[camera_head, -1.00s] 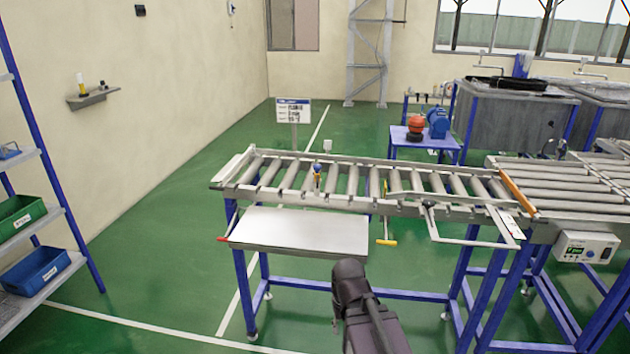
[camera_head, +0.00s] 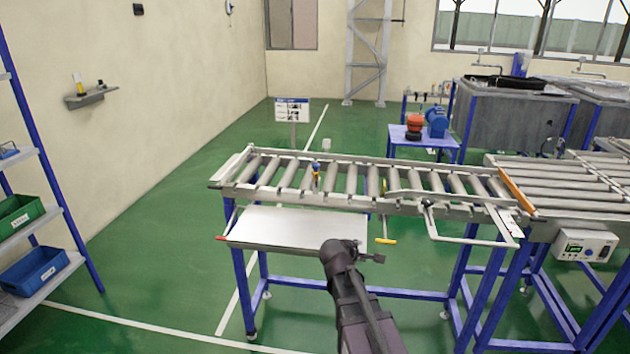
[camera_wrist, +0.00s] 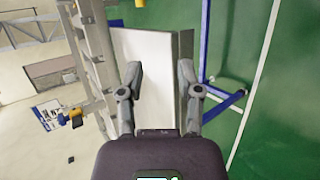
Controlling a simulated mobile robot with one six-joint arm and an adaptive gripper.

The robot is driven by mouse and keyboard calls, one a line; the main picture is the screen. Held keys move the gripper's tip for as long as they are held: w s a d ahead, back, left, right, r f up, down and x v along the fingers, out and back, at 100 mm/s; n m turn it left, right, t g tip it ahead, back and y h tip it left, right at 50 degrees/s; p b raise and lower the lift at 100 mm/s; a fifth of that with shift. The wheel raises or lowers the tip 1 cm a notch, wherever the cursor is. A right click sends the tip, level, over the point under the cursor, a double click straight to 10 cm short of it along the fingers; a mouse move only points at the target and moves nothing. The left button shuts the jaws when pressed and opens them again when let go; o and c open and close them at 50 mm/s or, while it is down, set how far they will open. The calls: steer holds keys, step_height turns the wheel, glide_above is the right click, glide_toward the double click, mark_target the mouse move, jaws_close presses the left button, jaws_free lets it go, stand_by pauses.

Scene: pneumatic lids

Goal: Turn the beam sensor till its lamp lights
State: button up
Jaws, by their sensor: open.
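In the wrist view a yellow and grey device (camera_wrist: 70,117) at the left, beside the rail, appears to be the same one. It is too small to tell its turn or whether a lamp is lit. My gripper (camera_wrist: 159,70) is open and empty, with a pale panel beyond its fingers. In the head view my arm's end is in front of the conveyor, low and right of the device, apart from it.
A pale shelf panel (camera_head: 290,228) hangs under the conveyor's near side. A yellow-tipped lever (camera_head: 386,240) and a white bent frame (camera_head: 465,240) stick out to the right. A control box (camera_head: 586,246) is at far right.

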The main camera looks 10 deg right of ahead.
mark_target(316, 177)
steer(key=w+r+n+t, duration=0.1)
steer(key=w+r+n, duration=0.1)
steer(key=n, duration=0.1)
steer(key=w+a+r+n+t, duration=0.1)
steer(key=w+r+n+t, duration=0.1)
steer(key=w+n, duration=0.1)
steer(key=w+a+r+n+t, duration=0.1)
steer(key=w+r+n+t, duration=0.1)
steer(key=w, duration=0.1)
steer(key=shift+a+n, duration=0.25)
steer(key=shift+n, duration=0.15)
steer(key=w+a+r+n+t+y, duration=0.4)
steer(key=w+a+n, duration=0.2)
steer(key=n, duration=0.7)
steer(key=shift+a+r+y, duration=0.15)
steer(key=shift+a+y, duration=0.15)
steer(key=shift+a, duration=0.3)
steer(key=shift+w, duration=0.15)
steer(key=w, duration=0.4)
steer(key=w+d, duration=0.1)
steer(key=w, duration=0.4)
steer(key=w+d, duration=0.1)
steer(key=w, duration=0.3)
steer(key=shift+w, duration=0.2)
steer(key=shift+c, duration=0.2)
jaws_close()
